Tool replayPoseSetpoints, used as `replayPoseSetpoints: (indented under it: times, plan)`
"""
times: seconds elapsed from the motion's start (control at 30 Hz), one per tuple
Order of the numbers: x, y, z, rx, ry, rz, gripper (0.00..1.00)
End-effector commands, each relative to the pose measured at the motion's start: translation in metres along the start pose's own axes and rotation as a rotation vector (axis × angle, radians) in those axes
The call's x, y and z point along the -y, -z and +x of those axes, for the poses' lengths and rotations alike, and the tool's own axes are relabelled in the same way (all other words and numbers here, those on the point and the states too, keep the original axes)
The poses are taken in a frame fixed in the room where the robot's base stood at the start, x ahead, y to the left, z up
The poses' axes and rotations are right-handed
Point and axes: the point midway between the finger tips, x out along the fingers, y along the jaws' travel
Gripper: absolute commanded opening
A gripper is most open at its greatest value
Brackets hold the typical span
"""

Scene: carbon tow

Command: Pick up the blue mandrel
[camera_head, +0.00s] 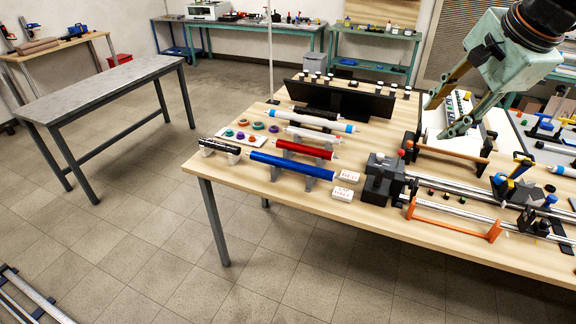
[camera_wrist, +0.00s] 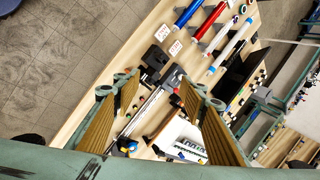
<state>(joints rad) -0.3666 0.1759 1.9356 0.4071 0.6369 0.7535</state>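The blue mandrel (camera_head: 292,166) lies across grey supports near the front left edge of the wooden table in the head view. Its right end is close to a white label card. In the wrist view the blue mandrel (camera_wrist: 187,14) shows at the top, cut off by the frame edge. My gripper (camera_head: 439,117) is high over the right part of the table, well to the right of the mandrel. In the wrist view my gripper (camera_wrist: 160,88) has its two fingers wide apart with nothing between them.
A red mandrel (camera_head: 304,150) lies just behind the blue one, with white tubes (camera_head: 314,134) further back. A black short cylinder (camera_head: 220,146) is at left. A dark grey clamp block (camera_head: 382,178) and rails stand to the right. A black panel (camera_head: 343,97) stands behind.

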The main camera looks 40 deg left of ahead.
Motion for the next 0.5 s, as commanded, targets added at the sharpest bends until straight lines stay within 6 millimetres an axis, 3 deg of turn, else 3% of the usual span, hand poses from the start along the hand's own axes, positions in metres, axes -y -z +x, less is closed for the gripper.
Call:
replayPoseSetpoints:
  times: [0.5]
  plan:
    - [0.075,-0.059,0.116,0.066,-0.009,0.194,0.39]
